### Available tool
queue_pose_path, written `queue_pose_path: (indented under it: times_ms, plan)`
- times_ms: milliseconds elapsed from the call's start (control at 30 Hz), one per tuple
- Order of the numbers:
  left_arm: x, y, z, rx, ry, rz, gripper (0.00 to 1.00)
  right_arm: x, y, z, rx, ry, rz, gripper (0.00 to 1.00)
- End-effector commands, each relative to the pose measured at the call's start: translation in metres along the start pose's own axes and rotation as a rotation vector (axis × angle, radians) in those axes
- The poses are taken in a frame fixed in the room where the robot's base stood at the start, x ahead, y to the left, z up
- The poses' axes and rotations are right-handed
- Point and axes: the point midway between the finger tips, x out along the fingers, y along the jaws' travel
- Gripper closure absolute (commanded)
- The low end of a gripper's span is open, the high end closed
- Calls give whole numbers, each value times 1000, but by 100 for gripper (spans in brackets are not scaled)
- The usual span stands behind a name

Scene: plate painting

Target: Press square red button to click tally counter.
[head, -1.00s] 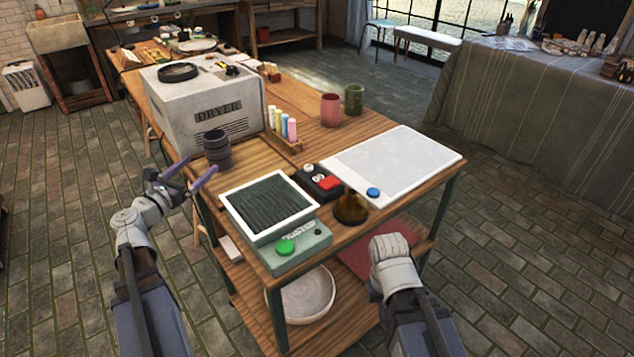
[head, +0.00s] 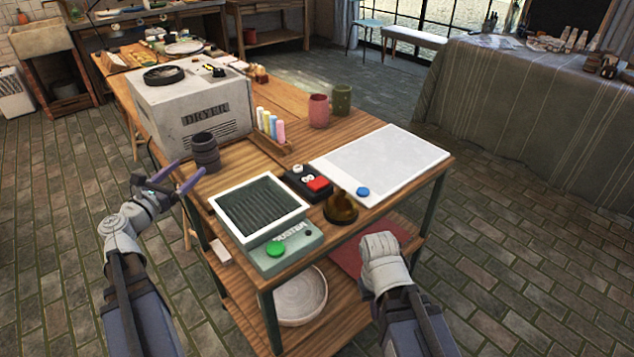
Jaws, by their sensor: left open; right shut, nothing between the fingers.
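The tally counter (head: 294,184) is a small black box on the wooden table, between the grey-ridged duster and the white board. Its square red button (head: 318,184) faces up at its right front, beside a small white number display. My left gripper (head: 178,175) has its two purple fingers spread, empty, off the table's left edge near the dark ribbed cup. My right gripper (head: 381,250) is in front of the table's front right edge, below the tabletop in the picture and apart from the counter. Its fingers are hidden behind the pale wrist.
A brown bell-shaped object (head: 341,207) stands just in front of the counter. The white board (head: 395,160) with a blue button lies to the right. The duster (head: 286,247) has a green button. The dark cup (head: 205,152), dryer (head: 190,115) and chalk-like sticks (head: 270,125) stand behind.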

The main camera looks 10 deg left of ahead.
Motion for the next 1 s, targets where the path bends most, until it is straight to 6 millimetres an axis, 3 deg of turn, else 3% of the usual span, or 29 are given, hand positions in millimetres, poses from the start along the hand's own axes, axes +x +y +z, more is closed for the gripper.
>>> queue_pose_path:
  times_ms: [67, 767, 1000]
  plan:
    - [0, 0, 0, 0, 0, 0, 19, 0, 0, 0, 0, 0, 0, 100]
    - [0, 0, 0, 0, 0, 0, 98, 0, 0, 0, 0, 0, 0, 100]
    - [0, 0, 0, 0, 0, 0, 100, 0, 0, 0, 0, 0, 0, 100]
